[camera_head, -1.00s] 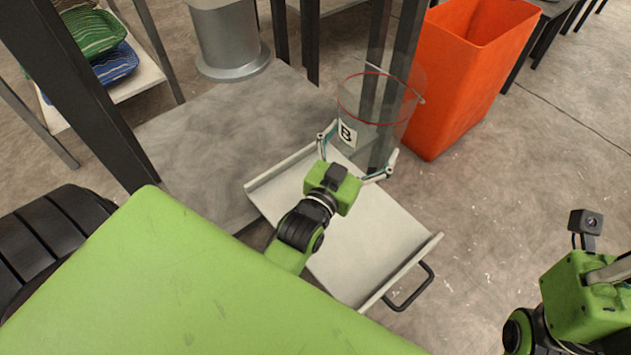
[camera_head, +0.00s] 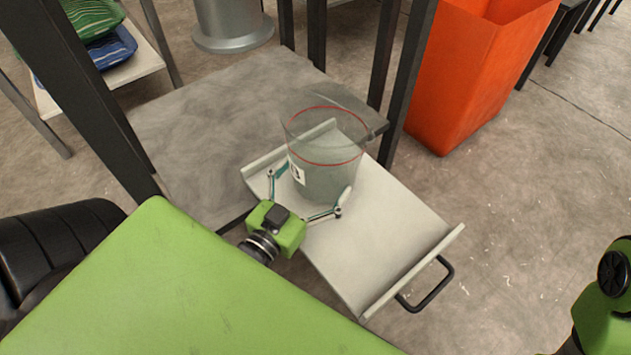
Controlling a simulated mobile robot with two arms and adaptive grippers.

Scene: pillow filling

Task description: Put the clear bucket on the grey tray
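The clear bucket (camera_head: 330,180) is see-through, with a red ring near its top and a white label on its side. It is upright over the back part of the grey tray (camera_head: 390,225). I cannot tell whether its base touches the tray. My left gripper (camera_head: 318,178) has its two fingers on either side of the bucket's lower wall and is shut on it. The tray has raised rims and a black handle at its front end. My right arm shows at the lower right edge; its fingers are out of the picture.
Dark table legs (camera_head: 407,85) stand just behind the tray. An orange bin (camera_head: 465,85) is at the back right. A grey metal cylinder (camera_head: 232,22) and a shelf with patterned cushions (camera_head: 92,30) are at the back left. The tray's front part is clear.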

